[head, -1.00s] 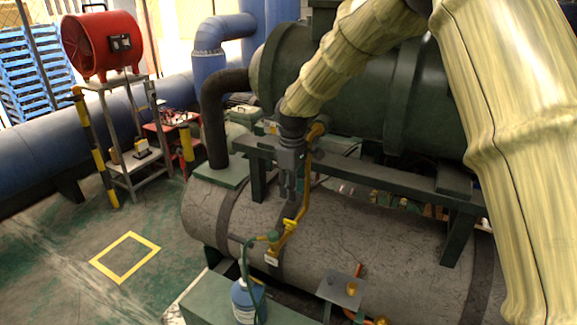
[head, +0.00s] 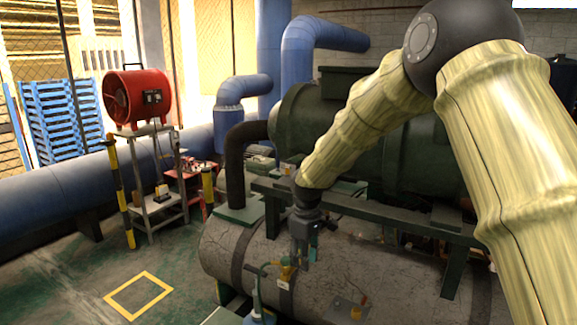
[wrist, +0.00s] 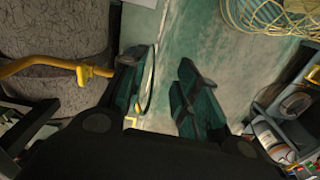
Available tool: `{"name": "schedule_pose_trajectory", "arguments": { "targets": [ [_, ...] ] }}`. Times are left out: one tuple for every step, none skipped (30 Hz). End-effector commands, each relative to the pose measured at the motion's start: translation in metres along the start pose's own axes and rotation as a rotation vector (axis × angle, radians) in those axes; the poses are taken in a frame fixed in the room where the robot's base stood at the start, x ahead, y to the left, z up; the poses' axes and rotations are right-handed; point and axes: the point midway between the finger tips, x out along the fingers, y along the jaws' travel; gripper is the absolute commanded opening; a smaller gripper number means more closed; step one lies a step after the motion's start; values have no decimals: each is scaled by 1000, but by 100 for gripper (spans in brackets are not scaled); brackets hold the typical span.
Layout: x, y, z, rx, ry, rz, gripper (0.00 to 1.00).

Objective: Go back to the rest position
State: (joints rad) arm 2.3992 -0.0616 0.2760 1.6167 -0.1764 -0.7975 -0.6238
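My gripper (head: 303,262) points down above the front of the grey cylindrical tank in the head view. In the wrist view its two dark green fingers (wrist: 160,85) stand apart, with floor showing between them and nothing held. A yellow valve fitting (head: 287,270) is just left of the gripper in the head view; I cannot tell whether they touch. In the wrist view a yellow pipe (wrist: 45,66) lies left of the fingers. A blue bottle (head: 260,319) with a green hose (head: 256,290) is cut off at the bottom edge.
The grey tank (head: 345,262) and the dark green vessel (head: 400,150) fill the middle and right. A red fan (head: 137,97) stands on a metal stand at left. A yellow floor square (head: 138,295) marks open floor. A shelf unit (wrist: 290,105) shows at right in the wrist view.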

Motion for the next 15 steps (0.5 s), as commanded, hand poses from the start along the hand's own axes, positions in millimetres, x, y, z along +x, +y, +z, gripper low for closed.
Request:
{"name": "schedule_pose_trajectory", "arguments": {
  "targets": [
    [13,-1,5,12,-2,-8,31],
    [19,-2,7,18,1,-9,31],
    [27,-3,10,28,2,-12,31],
    [34,-4,12,35,4,-14,31],
    [41,-5,14,43,6,-15,31],
    [49,-6,17,54,8,-18,31],
    [56,-8,20,63,11,-19,31],
    [64,-10,23,71,13,-22,31],
    [75,-13,27,83,15,-25,31],
    [84,-14,30,95,17,-28,31],
    [93,-16,33,106,19,-31,31],
    [108,-19,38,123,22,-36,31],
    [119,-22,42,137,24,-40,31],
    [132,-25,48,155,25,-44,31],
    [151,-30,57,179,28,-50,31]
  ]
}}
